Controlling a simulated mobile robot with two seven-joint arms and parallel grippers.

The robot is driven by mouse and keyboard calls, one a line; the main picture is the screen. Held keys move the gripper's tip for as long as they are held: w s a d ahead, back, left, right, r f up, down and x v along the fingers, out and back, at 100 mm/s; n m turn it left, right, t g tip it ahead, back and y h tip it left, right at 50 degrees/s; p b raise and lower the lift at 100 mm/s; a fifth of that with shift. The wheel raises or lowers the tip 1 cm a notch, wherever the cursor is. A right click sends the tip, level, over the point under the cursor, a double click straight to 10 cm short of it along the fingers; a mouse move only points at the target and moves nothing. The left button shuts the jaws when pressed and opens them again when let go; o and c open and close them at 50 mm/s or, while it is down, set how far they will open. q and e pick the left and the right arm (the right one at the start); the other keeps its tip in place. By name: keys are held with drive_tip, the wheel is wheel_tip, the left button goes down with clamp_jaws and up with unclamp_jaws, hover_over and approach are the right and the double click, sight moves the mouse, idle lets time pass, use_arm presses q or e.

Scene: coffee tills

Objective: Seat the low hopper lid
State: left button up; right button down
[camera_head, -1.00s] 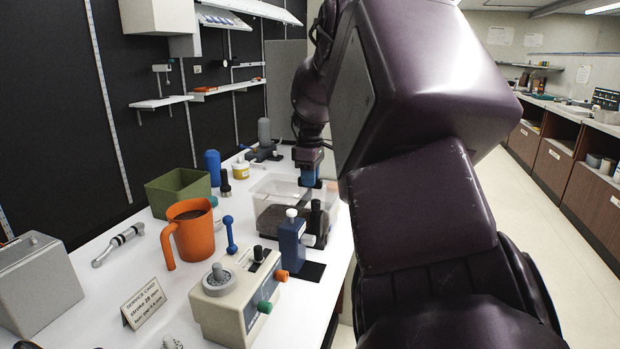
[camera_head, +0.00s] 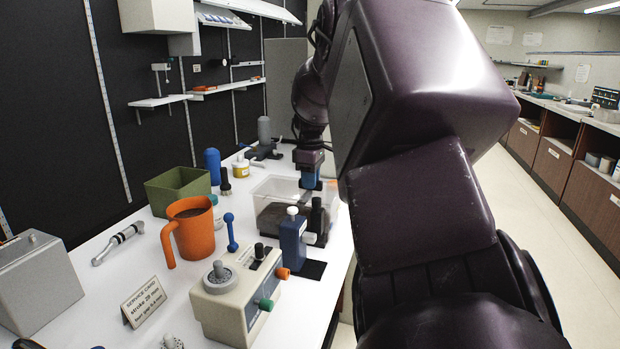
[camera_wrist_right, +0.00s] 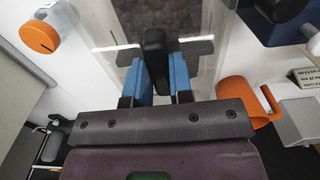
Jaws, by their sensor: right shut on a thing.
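My right gripper (camera_head: 311,181) reaches down over the right back part of a clear hopper box (camera_head: 262,191) with dark contents. In the right wrist view, the blue fingers of this gripper (camera_wrist_right: 162,78) are shut on a black upright handle (camera_wrist_right: 154,45). The handle appears to belong to a clear lid, whose edges are hard to make out. Dark granular contents (camera_wrist_right: 172,14) show through clear material beyond it. I cannot tell whether the lid touches the hopper rim. My left gripper is not in view.
A blue block with a white knob (camera_head: 292,238) and a black post stand close in front of the hopper. An orange mug (camera_head: 190,232), green bin (camera_head: 176,188) and beige control box (camera_head: 232,292) stand to the left and front. The white counter between them has small gaps.

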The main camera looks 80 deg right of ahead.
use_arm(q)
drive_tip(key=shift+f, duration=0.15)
use_arm(e)
drive_tip(key=shift+f, duration=0.25)
drive_tip(key=c, duration=0.6)
unclamp_jaws()
drive_tip(key=shift+r+p, duration=0.75)
drive_tip(key=shift+r, duration=3.3)
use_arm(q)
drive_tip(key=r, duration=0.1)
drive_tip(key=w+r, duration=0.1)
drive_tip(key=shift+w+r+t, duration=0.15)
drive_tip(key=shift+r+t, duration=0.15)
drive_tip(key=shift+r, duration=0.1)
